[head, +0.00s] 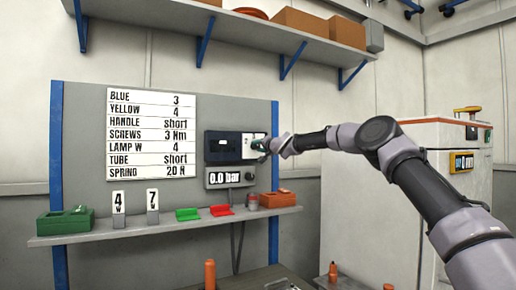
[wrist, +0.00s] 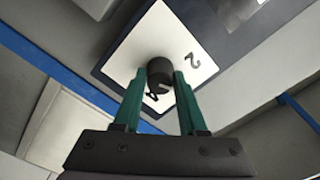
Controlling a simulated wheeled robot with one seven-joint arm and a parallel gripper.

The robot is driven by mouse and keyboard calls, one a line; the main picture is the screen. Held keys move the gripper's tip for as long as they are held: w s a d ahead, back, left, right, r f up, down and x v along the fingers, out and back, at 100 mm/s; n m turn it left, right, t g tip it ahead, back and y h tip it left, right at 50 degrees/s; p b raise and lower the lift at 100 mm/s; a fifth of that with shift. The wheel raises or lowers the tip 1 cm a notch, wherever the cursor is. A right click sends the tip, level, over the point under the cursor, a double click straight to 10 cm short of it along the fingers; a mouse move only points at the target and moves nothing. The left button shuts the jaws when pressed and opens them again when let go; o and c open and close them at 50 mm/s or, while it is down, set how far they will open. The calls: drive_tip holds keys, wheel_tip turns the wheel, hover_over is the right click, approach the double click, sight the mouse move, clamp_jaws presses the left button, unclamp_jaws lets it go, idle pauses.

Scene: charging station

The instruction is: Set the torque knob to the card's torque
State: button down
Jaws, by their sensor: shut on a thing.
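A white card (head: 151,134) hangs on the grey board at the left of the head view; its line reads "SCREWS 3 Nm". My gripper (wrist: 168,78) has its two green fingers shut around the sides of a dark round torque knob (wrist: 159,68). The knob sits on a white plate (wrist: 130,47) that shows a tilted "2" to the right of the knob. Other marks on the plate are hidden or unclear. In the head view my gripper (head: 261,146) is at the right side of the dark panel unit (head: 222,146) and covers the knob.
A "0.0 bar" display (head: 229,178) is just below the panel unit. A lower shelf (head: 165,228) carries a green box (head: 65,222), number tags, green and red pieces and an orange box (head: 278,199). An upper shelf holds boxes. A white cabinet (head: 425,200) stands at the right.

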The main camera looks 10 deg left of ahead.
drive_tip(key=shift+m, duration=2.3)
drive_tip(key=shift+c, duration=2.3)
unclamp_jaws()
drive_tip(key=v, duration=1.1)
drive_tip(key=shift+w, duration=0.1)
